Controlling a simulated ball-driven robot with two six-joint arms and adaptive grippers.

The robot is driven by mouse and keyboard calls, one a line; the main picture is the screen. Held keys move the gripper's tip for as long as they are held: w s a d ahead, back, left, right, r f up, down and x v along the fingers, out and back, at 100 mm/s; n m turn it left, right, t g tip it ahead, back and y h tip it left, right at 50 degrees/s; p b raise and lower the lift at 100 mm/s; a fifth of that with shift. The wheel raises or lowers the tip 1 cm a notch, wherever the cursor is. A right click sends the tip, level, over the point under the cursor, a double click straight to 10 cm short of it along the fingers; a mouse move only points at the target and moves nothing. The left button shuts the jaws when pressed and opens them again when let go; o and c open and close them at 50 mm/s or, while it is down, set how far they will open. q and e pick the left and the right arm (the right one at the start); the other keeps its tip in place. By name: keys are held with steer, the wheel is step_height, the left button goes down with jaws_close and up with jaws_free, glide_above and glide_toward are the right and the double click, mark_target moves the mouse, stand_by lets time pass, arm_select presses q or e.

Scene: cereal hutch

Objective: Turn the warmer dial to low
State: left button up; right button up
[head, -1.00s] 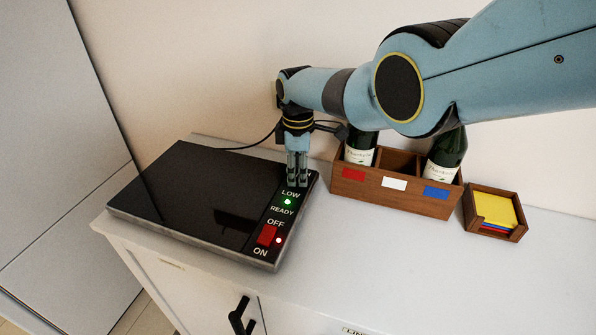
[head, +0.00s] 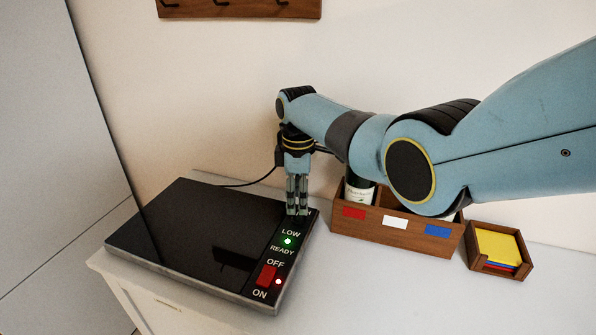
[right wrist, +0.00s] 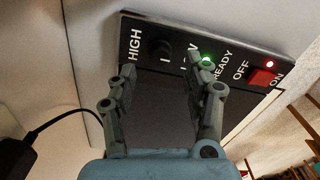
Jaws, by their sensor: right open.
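The warmer (head: 178,232) is a flat black plate with a control strip on its right side. In the right wrist view its dial (right wrist: 160,50) is a small dark knob between the HIGH and LOW labels; the LOW label is partly covered by a finger. My right gripper (head: 298,212) points down over the far end of the strip, hiding the dial in the head view. In the right wrist view, the right gripper (right wrist: 168,76) is open, its fingers apart with the dial showing between the tips. I cannot tell whether they touch it. My left gripper is not in view.
A red switch (head: 266,275), a lit green light (head: 288,241) and a lit red light (head: 278,282) are on the strip. A wooden bottle box (head: 383,235) and a holder with yellow cards (head: 497,248) stand right. A hook rail (head: 240,8) hangs above.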

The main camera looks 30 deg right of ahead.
step_height(320, 180, up, 8)
steer(key=shift+f, duration=0.15)
stand_by(0.6)
